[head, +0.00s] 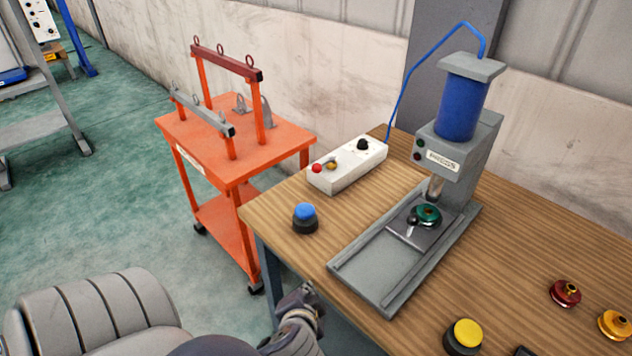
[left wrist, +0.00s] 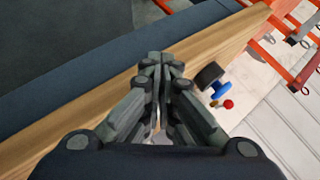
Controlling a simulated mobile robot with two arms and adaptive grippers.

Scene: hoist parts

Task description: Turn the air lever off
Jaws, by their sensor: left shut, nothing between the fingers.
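A white control box (head: 347,166) sits on the wooden table, with a red button (head: 317,168), a small yellowish lever-like part (head: 331,164) and a black knob (head: 362,145) on top. I cannot tell for sure which part is the air lever or how it is set. A blue hose (head: 404,89) runs from near the box to the press. My left gripper (head: 306,294) is low by the table's front edge, well short of the box. In the left wrist view its fingers (left wrist: 160,62) are together and empty. My right gripper is not in view.
A blue button on a black base (head: 305,218) stands between my left gripper and the box. The grey press (head: 455,150) stands right of the box. An orange cart (head: 240,170) is left of the table (head: 275,208). Several coloured parts lie at the right.

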